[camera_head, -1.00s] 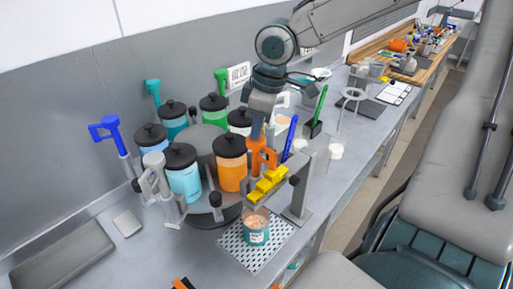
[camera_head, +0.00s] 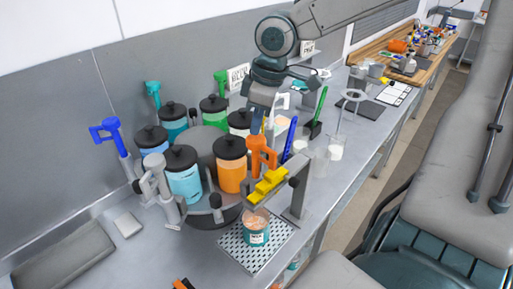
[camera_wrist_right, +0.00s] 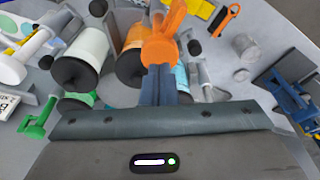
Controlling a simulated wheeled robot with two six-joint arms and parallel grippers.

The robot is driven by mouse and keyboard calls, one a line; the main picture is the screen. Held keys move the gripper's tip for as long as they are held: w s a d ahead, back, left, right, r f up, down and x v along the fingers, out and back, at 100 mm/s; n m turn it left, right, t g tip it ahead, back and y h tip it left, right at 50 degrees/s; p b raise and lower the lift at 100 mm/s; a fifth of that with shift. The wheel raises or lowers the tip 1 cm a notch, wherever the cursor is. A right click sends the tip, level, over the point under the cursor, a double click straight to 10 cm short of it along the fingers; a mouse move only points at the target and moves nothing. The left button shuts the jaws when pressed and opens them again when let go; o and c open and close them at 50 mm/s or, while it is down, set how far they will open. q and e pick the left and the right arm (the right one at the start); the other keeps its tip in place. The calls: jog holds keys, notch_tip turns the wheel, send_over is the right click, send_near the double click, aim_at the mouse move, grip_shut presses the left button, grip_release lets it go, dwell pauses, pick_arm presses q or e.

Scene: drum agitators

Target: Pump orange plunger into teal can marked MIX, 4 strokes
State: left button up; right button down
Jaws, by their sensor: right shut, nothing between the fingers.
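The orange plunger handle (camera_head: 261,156) stands upright behind the yellow stepped piece (camera_head: 267,188) in the head view. In the right wrist view, the orange handle (camera_wrist_right: 170,35) lies just beyond my fingertips. My right gripper (camera_head: 256,128) is above and beside the handle, its fingers (camera_wrist_right: 163,75) shut together with nothing between them. I cannot tell whether they touch the handle. The teal can marked MIX (camera_head: 257,239) sits on the perforated plate, below the yellow piece, with pinkish contents showing at its open top. My left gripper is out of view.
A carousel of black-lidded jars (camera_head: 230,176) stands close left of the orange handle. A grey bracket post (camera_head: 299,197) is close on its right. Blue (camera_head: 110,134) and teal (camera_head: 153,90) handles stand around the carousel.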

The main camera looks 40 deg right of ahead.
jog(key=shift+f+b, duration=0.4)
jog(key=shift+f, duration=1)
jog(key=shift+r, duration=0.1)
jog(key=shift+r+p, duration=0.45)
jog(key=shift+r, duration=0.95)
notch_tip(320, 180, up, 2)
jog(key=shift+r, duration=2)
